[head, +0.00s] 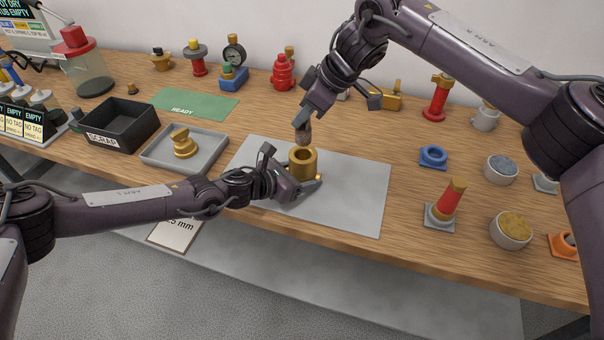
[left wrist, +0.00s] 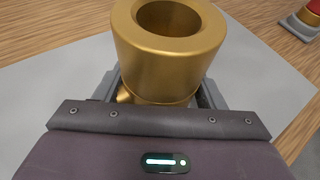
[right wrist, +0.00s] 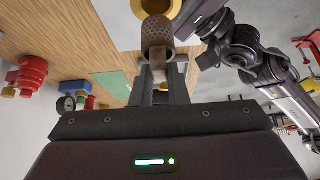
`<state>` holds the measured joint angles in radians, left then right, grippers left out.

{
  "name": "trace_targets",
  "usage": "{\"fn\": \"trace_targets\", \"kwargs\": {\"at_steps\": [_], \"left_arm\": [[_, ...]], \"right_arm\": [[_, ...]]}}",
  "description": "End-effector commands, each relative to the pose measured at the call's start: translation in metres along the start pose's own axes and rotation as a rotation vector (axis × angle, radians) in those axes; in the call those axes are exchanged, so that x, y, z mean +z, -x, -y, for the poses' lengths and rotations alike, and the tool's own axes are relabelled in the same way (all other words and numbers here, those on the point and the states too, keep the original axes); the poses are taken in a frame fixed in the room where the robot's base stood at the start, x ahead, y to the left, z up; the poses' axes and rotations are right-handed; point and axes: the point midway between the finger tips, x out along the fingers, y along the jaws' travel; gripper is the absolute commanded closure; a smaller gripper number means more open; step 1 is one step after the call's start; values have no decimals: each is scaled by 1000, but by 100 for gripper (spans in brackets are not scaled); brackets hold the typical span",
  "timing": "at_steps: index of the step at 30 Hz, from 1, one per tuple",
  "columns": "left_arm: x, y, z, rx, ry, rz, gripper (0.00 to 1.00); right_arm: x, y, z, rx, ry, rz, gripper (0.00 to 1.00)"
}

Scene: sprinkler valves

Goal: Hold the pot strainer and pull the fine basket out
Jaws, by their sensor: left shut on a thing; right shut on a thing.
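The pot strainer is a brass cup-shaped body (head: 302,163) standing upright on the grey mat, its round mouth facing up. It fills the top of the left wrist view (left wrist: 170,50). My left gripper (head: 297,185) is shut around its lower part from the near left side. The fine basket (head: 303,132) is a brownish mesh cylinder, held by my right gripper (head: 310,112) just above the pot's mouth. In the right wrist view the basket (right wrist: 157,38) sits between the fingertips, with the brass rim behind it. Whether its far end still overlaps the mouth is unclear.
The grey mat (head: 350,200) is otherwise bare. A grey tray (head: 215,150) with a brass part and a black scrap bin (head: 120,125) stand left. A red-and-gold valve (head: 447,203), white bowls (head: 501,169) and a blue ring (head: 433,156) stand right. A green mat (head: 195,104) lies behind.

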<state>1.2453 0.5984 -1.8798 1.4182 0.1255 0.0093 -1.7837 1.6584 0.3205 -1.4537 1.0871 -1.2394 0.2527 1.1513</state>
Motion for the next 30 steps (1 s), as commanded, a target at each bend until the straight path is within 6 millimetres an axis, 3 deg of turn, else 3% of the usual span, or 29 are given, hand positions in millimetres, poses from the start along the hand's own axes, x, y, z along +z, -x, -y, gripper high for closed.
{"fn": "trace_targets", "kwargs": {"at_steps": [15,30], "left_arm": [[0,0,0,0,0,1,64],[0,0,0,0,0,1,64]], "right_arm": [[-17,27,0,1,1,-1,100],[-19,31,0,0,0,0,100]]}}
